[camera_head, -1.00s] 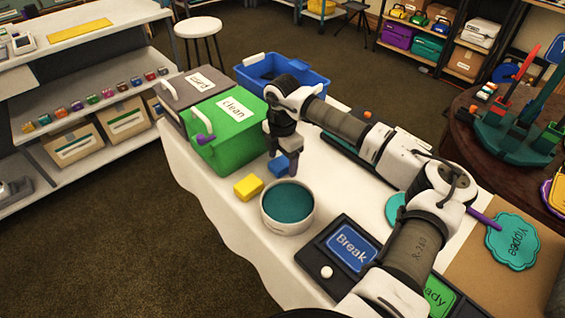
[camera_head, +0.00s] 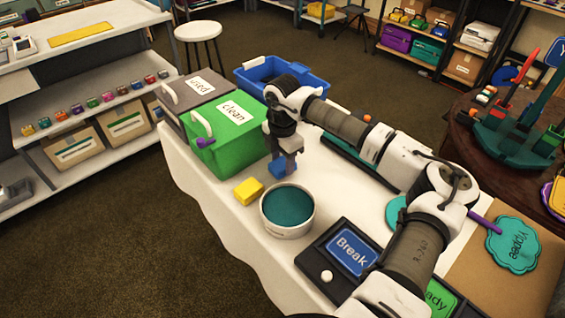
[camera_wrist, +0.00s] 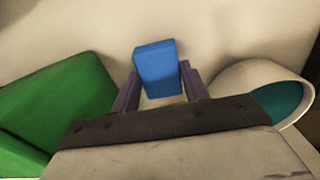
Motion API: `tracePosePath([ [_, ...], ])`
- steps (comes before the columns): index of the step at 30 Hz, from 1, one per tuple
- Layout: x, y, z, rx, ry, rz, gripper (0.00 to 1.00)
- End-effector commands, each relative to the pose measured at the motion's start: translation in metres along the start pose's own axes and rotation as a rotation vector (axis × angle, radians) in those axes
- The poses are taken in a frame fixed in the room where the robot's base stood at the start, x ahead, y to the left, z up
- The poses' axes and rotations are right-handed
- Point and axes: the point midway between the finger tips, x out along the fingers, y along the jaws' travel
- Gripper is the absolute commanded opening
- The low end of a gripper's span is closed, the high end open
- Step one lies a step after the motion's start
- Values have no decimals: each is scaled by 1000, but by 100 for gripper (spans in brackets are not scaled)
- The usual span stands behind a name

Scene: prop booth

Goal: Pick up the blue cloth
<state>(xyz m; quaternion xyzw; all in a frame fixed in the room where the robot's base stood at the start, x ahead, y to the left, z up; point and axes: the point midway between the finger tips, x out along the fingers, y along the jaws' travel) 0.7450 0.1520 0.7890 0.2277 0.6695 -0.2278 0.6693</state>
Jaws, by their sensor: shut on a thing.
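The blue cloth (camera_head: 277,169) is a small blue block-like piece on the white-covered table, between the green box and the round tub. My gripper (camera_head: 284,165) points down at it, and its fingers are shut on it. In the wrist view the blue cloth (camera_wrist: 156,69) sits between the two fingertips of my gripper (camera_wrist: 160,88). I cannot tell whether the cloth is touching the table or just above it.
A green box (camera_head: 227,135) labelled "clean" stands left of the gripper, with a grey box (camera_head: 194,87) labelled "used" behind it. A yellow block (camera_head: 248,191) and a white tub of teal contents (camera_head: 287,212) are close by. A blue bin (camera_head: 312,84) stands behind.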

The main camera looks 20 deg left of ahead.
Motion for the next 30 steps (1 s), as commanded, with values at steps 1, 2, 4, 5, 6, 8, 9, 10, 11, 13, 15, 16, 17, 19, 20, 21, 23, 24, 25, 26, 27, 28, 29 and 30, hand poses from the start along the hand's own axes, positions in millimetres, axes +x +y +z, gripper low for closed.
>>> tracePosePath([
  [1, -5, 0, 0, 0, -3, 1, 23],
  [2, -9, 0, 0, -1, -3, 2, 23],
  [4, -20, 1, 0, -1, -4, 3, 23],
  [5, -27, 1, 0, -1, -4, 3, 23],
  [6, -35, 1, 1, 0, -5, 2, 23],
  [8, -50, 1, 0, -1, -5, 4, 23],
  [9, -61, 1, 1, 0, -6, 2, 23],
  [10, -70, 1, 0, 0, -6, 3, 23],
  [11, -78, 1, 0, -1, -6, 4, 23],
  [13, -98, 0, 1, 1, -6, 2, 23],
  [15, -117, 0, 0, 0, -5, 2, 23],
  [16, -124, 0, 0, 1, -5, 2, 23],
  [17, -132, 0, 0, 0, -5, 2, 23],
  [19, -147, 1, 0, -1, -4, 2, 23],
  [20, -153, 1, 0, 0, -4, 1, 23],
  [21, -160, 1, 0, -1, -4, 2, 23],
  [23, -170, 1, -1, -1, -2, 2, 23],
  [24, -175, 1, 0, 0, -2, 1, 23],
  [25, -178, 0, 0, 1, -3, 1, 23],
  [26, -181, 0, 0, 0, -2, 0, 23],
  [27, -184, 0, 0, 0, -1, 0, 23],
  [28, -186, 0, 0, 0, -1, 0, 23],
  [29, -188, 0, 0, 0, -1, 0, 23],
  [30, -190, 0, 0, 0, 0, 0, 23],
])
